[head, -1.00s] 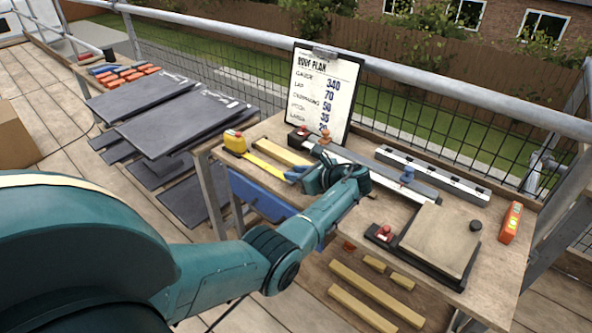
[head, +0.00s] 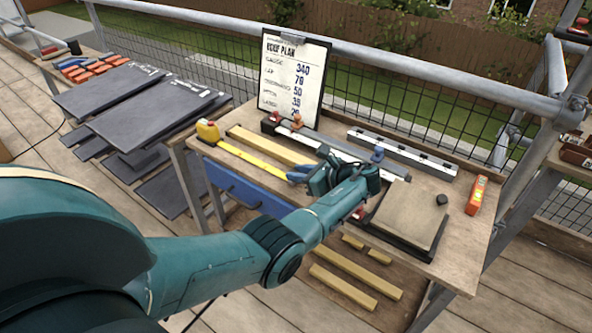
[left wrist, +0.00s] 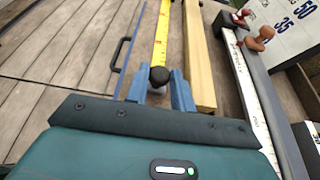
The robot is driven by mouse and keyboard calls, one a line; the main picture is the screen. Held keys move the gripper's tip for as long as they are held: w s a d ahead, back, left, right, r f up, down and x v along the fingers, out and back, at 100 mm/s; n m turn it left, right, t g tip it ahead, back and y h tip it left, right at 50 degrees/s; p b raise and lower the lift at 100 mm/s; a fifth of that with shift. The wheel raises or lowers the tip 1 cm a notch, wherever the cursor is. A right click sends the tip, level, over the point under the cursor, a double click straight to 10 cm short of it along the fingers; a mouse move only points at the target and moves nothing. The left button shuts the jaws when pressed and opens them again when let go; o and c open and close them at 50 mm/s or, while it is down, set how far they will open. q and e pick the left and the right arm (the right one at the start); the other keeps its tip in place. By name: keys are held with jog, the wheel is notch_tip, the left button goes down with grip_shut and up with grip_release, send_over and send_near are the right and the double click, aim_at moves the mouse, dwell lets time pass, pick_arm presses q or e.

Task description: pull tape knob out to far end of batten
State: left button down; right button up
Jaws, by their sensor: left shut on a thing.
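The yellow tape measure (head: 208,130) sits at the left end of the bench, its yellow tape (head: 250,158) drawn out to the right. My left gripper (head: 298,173) is at the tape's outer end. In the left wrist view, the black knob (left wrist: 159,77) sits between the blue fingertips of the left gripper (left wrist: 158,88), which are shut on it. The tape (left wrist: 162,38) runs away from the knob. The pale wooden batten (left wrist: 198,60) lies alongside, just right of the fingers; it also shows in the head view (head: 262,143). My wrist hides the batten's right end in the head view.
A clipboard (head: 292,75) stands behind. Loose wood pieces (head: 355,277) lie below.

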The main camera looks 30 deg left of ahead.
pick_arm(q)
jog(key=c, duration=1.2)
grip_release()
jog(key=v, duration=1.3)
jog(key=shift+r, duration=0.15)
